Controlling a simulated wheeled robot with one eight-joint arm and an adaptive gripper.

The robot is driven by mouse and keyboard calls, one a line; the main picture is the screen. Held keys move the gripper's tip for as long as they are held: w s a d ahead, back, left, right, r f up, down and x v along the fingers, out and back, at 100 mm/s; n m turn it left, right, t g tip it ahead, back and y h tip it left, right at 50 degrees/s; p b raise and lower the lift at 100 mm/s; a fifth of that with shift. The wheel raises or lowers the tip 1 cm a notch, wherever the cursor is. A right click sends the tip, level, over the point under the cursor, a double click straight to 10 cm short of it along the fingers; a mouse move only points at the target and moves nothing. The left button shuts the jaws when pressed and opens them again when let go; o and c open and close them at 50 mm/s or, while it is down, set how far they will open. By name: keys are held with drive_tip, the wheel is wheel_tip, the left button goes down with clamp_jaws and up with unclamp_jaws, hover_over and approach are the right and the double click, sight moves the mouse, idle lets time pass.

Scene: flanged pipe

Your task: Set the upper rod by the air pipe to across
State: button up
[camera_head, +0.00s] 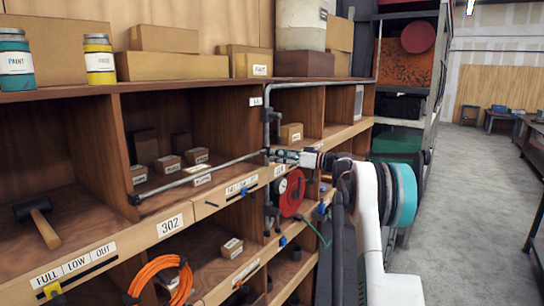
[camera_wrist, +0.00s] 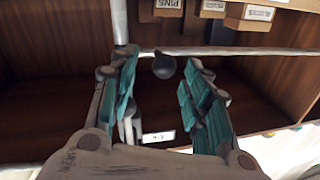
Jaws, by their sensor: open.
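A grey vertical air pipe (camera_head: 267,125) stands against the shelf front, and a grey pipe also shows in the wrist view (camera_wrist: 120,24). A thin pale rod (camera_head: 205,172) runs left from it across the open compartment, with a dark end piece (camera_head: 135,198). A pale bar that looks like this rod crosses the wrist view (camera_wrist: 250,51). My gripper (camera_head: 276,154) is beside the pipe, near the rod's right end. In the wrist view its teal-padded fingers (camera_wrist: 165,88) are apart. A dark round knob (camera_wrist: 164,66) shows in the gap, with no visible contact. The knob's mounting is partly hidden.
The wooden shelf has several cartons (camera_head: 197,156) behind the rod. A red disc (camera_head: 292,193) sits below my gripper by the pipe, and an orange hose coil (camera_head: 160,280) hangs lower left. A hammer (camera_head: 40,225) lies at left. The floor (camera_head: 470,200) at right is clear.

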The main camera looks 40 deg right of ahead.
drive_tip(key=v, duration=0.8)
